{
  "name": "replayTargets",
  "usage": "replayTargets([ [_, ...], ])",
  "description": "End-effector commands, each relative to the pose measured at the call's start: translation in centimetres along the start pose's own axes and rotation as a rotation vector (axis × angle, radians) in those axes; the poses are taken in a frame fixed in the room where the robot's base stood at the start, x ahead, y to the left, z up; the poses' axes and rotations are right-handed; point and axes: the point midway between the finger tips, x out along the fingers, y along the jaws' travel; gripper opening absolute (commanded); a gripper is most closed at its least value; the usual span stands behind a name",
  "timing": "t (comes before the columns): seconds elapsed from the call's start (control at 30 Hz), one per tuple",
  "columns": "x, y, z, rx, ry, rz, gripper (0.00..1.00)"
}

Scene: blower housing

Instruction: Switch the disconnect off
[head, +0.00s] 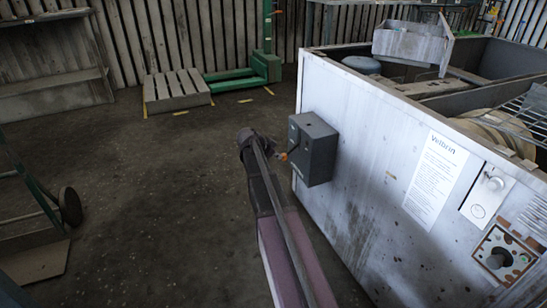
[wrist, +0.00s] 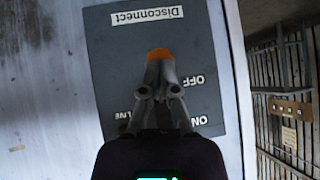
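The disconnect is a dark grey box (head: 316,150) on the left end of the white housing's side. In the wrist view its face (wrist: 112,65) appears upside down, with a white "Disconnect" label (wrist: 147,17), "OFF" (wrist: 191,80) at the right and "ON" (wrist: 201,121) lower down. An orange part (wrist: 160,54), apparently the end of the switch handle, shows just beyond my fingertips; the rest of it is hidden. My gripper (wrist: 160,70) is in front of the face with its fingers close together. Contact with the orange part is unclear. In the head view my gripper (head: 279,155) is left of the box.
The white housing (head: 365,165) fills the right, with a paper notice (head: 435,178) and open compartments on top. A pallet (head: 177,91) and green pallet truck (head: 245,72) stand at the back. A cart (head: 45,215) is at left. The floor between is clear.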

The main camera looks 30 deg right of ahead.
Motion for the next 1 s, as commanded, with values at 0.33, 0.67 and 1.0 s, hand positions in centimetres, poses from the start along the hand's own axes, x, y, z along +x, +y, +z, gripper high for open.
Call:
replayTargets([
  [0.33,0.3,0.0,0.1,0.006,-0.009,0.004,0.0],
  [0.67,-1.1,0.1,0.1,0.005,-0.007,0.003,0.0],
  [1.0,-5.6,-0.1,0.7,0.002,-0.001,-0.003,0.0],
])
